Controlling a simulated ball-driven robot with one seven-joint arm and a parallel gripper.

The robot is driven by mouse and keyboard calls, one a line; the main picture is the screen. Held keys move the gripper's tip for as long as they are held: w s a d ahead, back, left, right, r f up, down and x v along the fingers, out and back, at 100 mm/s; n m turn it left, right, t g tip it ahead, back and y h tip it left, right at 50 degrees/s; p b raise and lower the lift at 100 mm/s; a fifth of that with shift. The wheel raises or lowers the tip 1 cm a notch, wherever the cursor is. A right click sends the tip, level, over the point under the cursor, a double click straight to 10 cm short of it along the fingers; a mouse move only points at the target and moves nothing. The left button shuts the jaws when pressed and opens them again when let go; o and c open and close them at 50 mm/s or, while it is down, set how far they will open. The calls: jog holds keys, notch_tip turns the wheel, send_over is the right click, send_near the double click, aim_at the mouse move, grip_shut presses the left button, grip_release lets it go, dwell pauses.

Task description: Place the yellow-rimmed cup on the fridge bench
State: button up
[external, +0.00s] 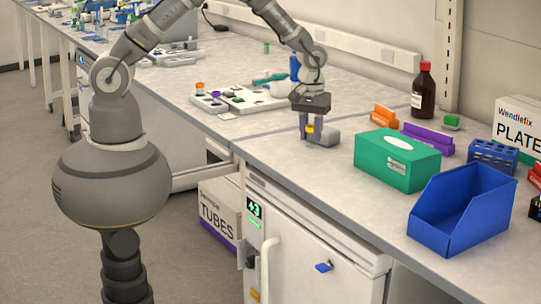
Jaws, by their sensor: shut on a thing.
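My gripper (311,133) is low over the fridge bench (325,180), near its back left part, pointing down. It is shut on the yellow-rimmed cup (310,128), of which only a small yellow patch shows between the fingers. The rest of the cup is hidden by the fingers or too small to make out. I cannot tell whether the cup touches the bench top.
A small grey block (326,136) lies close at the gripper's right. A green box (397,160) and an open blue bin (461,210) stand further right. A tray (250,98) lies on the left bench. The fridge bench's front left is clear.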

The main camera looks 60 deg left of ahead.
jog(key=shift+w+d, duration=0.1)
jog(key=shift+w, duration=0.2)
jog(key=shift+w+f, duration=0.1)
jog(key=shift+f, duration=0.3)
jog(key=shift+f+b, duration=0.6)
jog(key=shift+f, duration=0.8)
jog(key=shift+f, duration=0.1)
jog(key=o, duration=1)
notch_tip(320, 180, up, 12)
jog(key=p, duration=0.2)
jog(key=shift+p, duration=0.4)
